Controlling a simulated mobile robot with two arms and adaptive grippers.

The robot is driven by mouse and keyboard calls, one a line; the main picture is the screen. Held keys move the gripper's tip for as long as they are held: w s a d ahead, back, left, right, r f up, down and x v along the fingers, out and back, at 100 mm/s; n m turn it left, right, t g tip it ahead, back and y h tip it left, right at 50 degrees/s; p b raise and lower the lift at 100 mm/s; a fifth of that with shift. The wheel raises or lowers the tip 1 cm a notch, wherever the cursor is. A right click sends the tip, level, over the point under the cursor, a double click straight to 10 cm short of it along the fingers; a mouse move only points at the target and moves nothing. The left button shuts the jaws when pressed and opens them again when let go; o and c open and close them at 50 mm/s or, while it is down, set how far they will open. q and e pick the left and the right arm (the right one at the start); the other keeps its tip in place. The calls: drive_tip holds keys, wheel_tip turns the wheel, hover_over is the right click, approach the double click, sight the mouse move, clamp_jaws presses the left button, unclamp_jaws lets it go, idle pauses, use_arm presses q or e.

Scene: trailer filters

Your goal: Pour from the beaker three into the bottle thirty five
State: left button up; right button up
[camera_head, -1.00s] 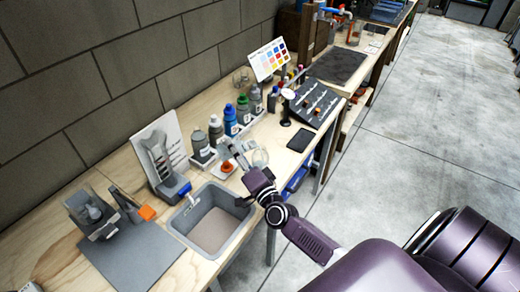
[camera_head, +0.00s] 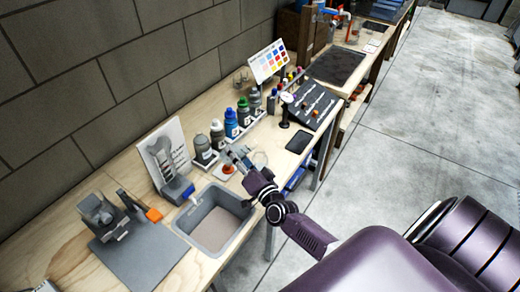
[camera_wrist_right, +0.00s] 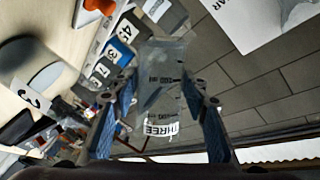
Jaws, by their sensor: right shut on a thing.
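My right gripper (camera_head: 236,154) hangs over the bench beside the bottle row. In the right wrist view its blue-padded fingers (camera_wrist_right: 160,130) are shut on a clear beaker (camera_wrist_right: 163,80), printed with a scale and the word THREE. The beaker is hard to make out in the head view, and I cannot tell whether it holds liquid. Several bottles stand in a row behind the gripper: grey (camera_head: 203,148), pale (camera_head: 217,132), blue (camera_head: 231,123), green (camera_head: 244,112) and grey (camera_head: 256,102). My left gripper is not in view.
A grey sink (camera_head: 187,223) is sunk into the bench in front of the gripper. A clear round vessel (camera_head: 261,158) stands just right of it. A wall runs behind.

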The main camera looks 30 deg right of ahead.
sight(230, 165)
drive_tip(key=shift+r+p, duration=0.35)
drive_tip(key=shift+p, duration=0.05)
drive_tip(key=n+p, duration=0.1)
drive_tip(key=f+n+g+p, duration=0.1)
drive_tip(key=p, duration=0.1)
drive_tip(key=n+p, duration=0.1)
drive_tip(key=p, duration=0.1)
drive_tip(key=shift+w+a+f+n+h, duration=0.15)
drive_tip(key=shift+w+a+n+h, duration=0.1)
drive_tip(key=shift+a+n+h, duration=0.05)
drive_tip(key=f, duration=0.1)
drive_tip(key=f+n+g, duration=0.1)
drive_tip(key=shift+w+a+f, duration=0.15)
drive_tip(key=shift+a+f, duration=0.15)
drive_tip(key=shift+a, duration=0.1)
drive_tip(key=shift+w+a+f+n+g+h+p, duration=0.15)
drive_tip(key=shift+n+h+p, duration=0.1)
drive_tip(key=shift+n+p, duration=0.25)
drive_tip(key=shift+a+f+n+g+h+p, duration=0.15)
drive_tip(key=shift+n+h+p, duration=0.15)
drive_tip(key=shift+p, duration=0.4)
drive_tip(key=shift+a+f+n, duration=0.1)
drive_tip(key=shift+f+n, duration=0.05)
drive_tip(key=shift+n, duration=0.15)
drive_tip(key=shift+w+a+r+n+g+h, duration=0.1)
drive_tip(key=shift+a+r+n+g+h, duration=0.15)
drive_tip(key=shift+n, duration=0.35)
